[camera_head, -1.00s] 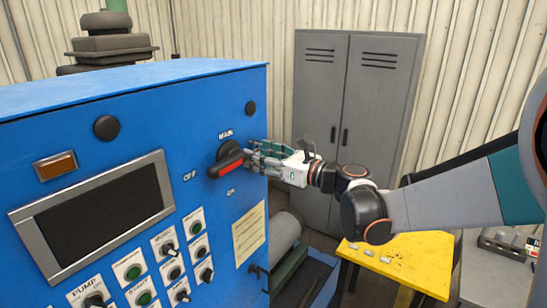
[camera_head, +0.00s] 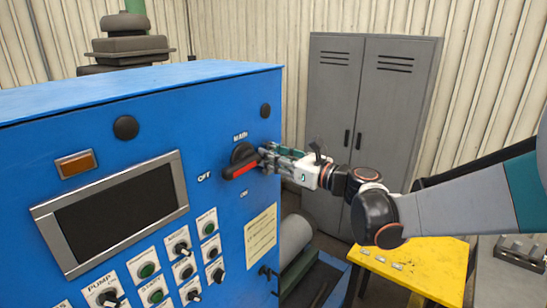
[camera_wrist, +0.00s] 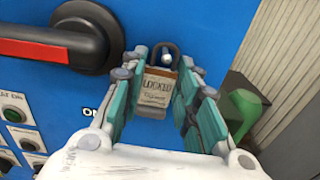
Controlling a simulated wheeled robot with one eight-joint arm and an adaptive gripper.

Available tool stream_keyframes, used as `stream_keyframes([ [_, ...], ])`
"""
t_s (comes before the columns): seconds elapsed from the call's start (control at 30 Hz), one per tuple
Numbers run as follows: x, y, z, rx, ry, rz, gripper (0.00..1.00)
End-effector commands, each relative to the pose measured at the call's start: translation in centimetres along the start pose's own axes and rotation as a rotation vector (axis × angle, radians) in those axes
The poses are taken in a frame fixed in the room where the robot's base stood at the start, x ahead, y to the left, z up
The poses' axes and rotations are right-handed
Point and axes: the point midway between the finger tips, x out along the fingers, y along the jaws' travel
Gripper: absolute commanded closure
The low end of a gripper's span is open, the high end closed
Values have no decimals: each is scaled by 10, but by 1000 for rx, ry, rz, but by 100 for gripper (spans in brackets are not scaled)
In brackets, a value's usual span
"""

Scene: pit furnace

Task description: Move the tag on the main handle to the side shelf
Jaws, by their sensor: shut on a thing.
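The main handle (camera_head: 241,167) is a black knob with a red grip on the blue panel, between the OFF and ON marks. It also shows at the upper left of the wrist view (camera_wrist: 60,45). The tag (camera_wrist: 155,90) is a small brown-grey, padlock-shaped piece with printed words and a loop on top. It sits between the teal fingers of my gripper (camera_wrist: 160,92), which are shut on it, right of the handle. A small pale round thing shows inside the loop; I cannot tell whether the loop hangs on it. In the head view my gripper (camera_head: 270,158) hides the tag.
A yellow table (camera_head: 425,262) with several small tags stands below my arm. A grey surface with a dark box (camera_head: 520,252) is at the right. A grey locker (camera_head: 375,130) stands behind. The panel has several knobs and a screen (camera_head: 115,212).

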Motion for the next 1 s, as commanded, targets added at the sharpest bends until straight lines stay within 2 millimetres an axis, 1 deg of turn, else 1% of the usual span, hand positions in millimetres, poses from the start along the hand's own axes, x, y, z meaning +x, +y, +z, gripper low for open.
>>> stream_keyframes([
  [0.57, 0, 0, 7, 0, 0, 0, 94],
  [1.0, -12, 0, 7, 0, 0, 0, 94],
])
